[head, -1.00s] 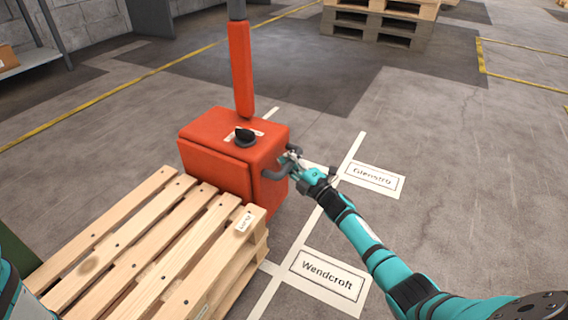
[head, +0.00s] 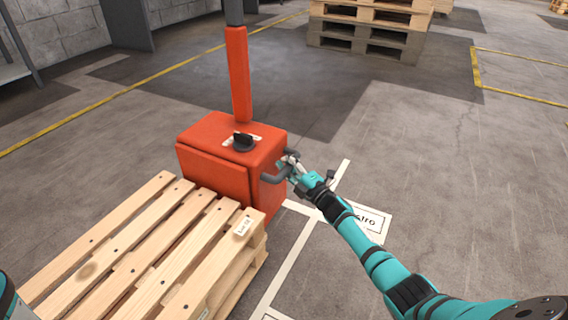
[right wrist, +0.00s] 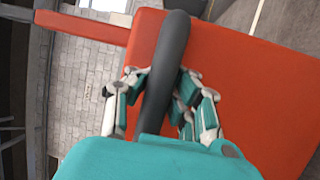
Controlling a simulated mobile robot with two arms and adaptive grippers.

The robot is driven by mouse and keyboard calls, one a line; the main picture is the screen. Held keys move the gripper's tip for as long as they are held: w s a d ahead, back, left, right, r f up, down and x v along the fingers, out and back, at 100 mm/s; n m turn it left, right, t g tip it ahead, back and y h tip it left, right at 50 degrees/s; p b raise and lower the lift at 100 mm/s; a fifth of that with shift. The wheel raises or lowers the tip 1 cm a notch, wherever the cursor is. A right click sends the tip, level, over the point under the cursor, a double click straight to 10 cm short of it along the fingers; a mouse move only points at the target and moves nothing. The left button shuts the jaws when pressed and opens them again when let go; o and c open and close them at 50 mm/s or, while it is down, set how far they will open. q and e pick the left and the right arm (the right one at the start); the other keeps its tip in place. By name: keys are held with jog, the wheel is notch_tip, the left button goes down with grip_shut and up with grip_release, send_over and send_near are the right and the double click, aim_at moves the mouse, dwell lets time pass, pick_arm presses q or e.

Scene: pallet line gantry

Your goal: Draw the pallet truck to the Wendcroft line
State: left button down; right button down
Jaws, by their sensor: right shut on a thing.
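The red pallet truck (head: 212,165) stands left of centre in the head view, with a black knob (head: 244,142) on top and an upright red mast (head: 239,75). A wooden pallet (head: 130,262) with a small tag sits against its near side. My right gripper (head: 291,168) is shut around the dark grey bar handle on the truck's right side. The handle (right wrist: 168,75) runs between the fingers (right wrist: 155,98) in the right wrist view. The Wendcroft floor label (head: 272,314) shows only as a sliver at the bottom edge. My left gripper is out of view.
White floor lines (head: 290,262) run right of the truck. Another floor label (head: 374,219), ending in "stro", is partly covered by my right arm. Stacked pallets (head: 368,28) stand at the back. Yellow lines (head: 120,92) cross the floor. The floor at right is open.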

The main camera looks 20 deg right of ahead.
jog(key=shift+w+d+f+h, duration=0.1)
jog(key=shift+d+f+h, duration=0.1)
jog(key=shift+d, duration=0.45)
jog(key=shift+d+f+h, duration=0.2)
jog(key=shift+d, duration=0.4)
jog(key=c, duration=1.8)
grip_release()
jog(key=shift+o, duration=1.2)
jog(key=shift+s+d+r, duration=0.1)
jog(key=shift+s+d, duration=0.1)
jog(key=shift+d, duration=0.05)
jog(key=o, duration=0.4)
jog(key=shift+s+d+m, duration=0.1)
jog(key=shift+m, duration=0.2)
jog(key=shift+o, duration=0.2)
jog(key=shift+a+r, duration=0.15)
jog(key=shift+a, duration=0.1)
jog(key=v, duration=1.2)
